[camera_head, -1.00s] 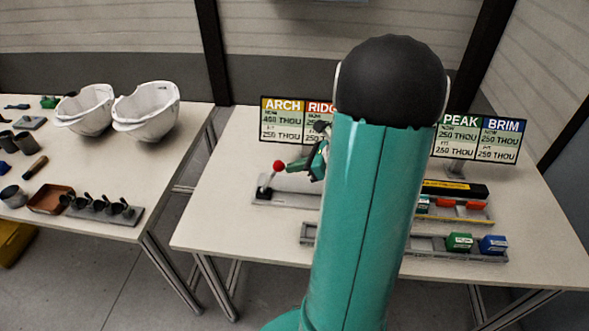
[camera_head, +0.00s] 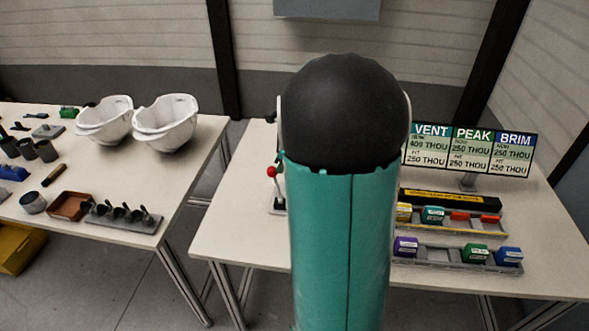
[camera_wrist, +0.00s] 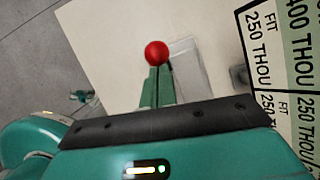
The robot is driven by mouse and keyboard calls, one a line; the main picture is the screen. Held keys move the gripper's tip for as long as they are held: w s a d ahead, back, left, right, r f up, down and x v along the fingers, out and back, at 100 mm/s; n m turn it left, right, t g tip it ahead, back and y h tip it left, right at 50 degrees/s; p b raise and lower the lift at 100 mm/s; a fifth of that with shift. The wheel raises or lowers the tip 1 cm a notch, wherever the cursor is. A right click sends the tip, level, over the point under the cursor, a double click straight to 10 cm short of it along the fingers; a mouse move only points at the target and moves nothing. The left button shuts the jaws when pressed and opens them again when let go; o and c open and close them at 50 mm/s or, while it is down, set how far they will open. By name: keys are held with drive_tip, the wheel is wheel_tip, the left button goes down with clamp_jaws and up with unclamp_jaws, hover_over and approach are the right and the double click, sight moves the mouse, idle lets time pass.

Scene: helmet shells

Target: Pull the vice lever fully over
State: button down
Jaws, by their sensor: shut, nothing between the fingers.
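The vice lever has a red ball knob (camera_head: 272,171) on a thin stem (camera_head: 278,190). In the head view it stands nearly upright, leaning slightly left, just left of my arm. The rest of the vice is mostly hidden behind my arm. In the wrist view the red ball (camera_wrist: 157,53) sits just beyond the tips of my gripper (camera_wrist: 157,72). The teal fingers are together with no object between them. They overlap the ball's lower edge in the picture, and I cannot tell whether they touch it. In the head view my arm hides most of the gripper.
A sign board (camera_head: 470,150) stands at the right back. Trays (camera_head: 440,258) with coloured blocks lie in front of it. White helmet shells (camera_head: 166,124) and a peg rack (camera_head: 125,218) are on the left table. A gap separates the tables.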

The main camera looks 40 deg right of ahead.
drive_tip(key=shift+w+a+g+h, duration=0.3)
drive_tip(key=shift+w+a, duration=0.35)
drive_tip(key=shift+w, duration=0.2)
drive_tip(key=shift+w+a+f, duration=0.15)
drive_tip(key=shift+w+a, duration=0.35)
drive_tip(key=shift+w, duration=0.1)
drive_tip(key=shift+w+a+f, duration=0.15)
drive_tip(key=shift+w+a, duration=0.3)
drive_tip(key=shift+w, duration=0.1)
drive_tip(key=s+r, duration=0.1)
drive_tip(key=s+d+r, duration=0.1)
drive_tip(key=s+r, duration=0.1)
drive_tip(key=shift+r, duration=0.25)
drive_tip(key=w+v, duration=0.1)
drive_tip(key=v, duration=0.7)
drive_tip(key=shift+w+a+r, duration=0.15)
drive_tip(key=shift+a+r, duration=0.2)
drive_tip(key=shift+r, duration=0.35)
drive_tip(key=shift+a, duration=0.1)
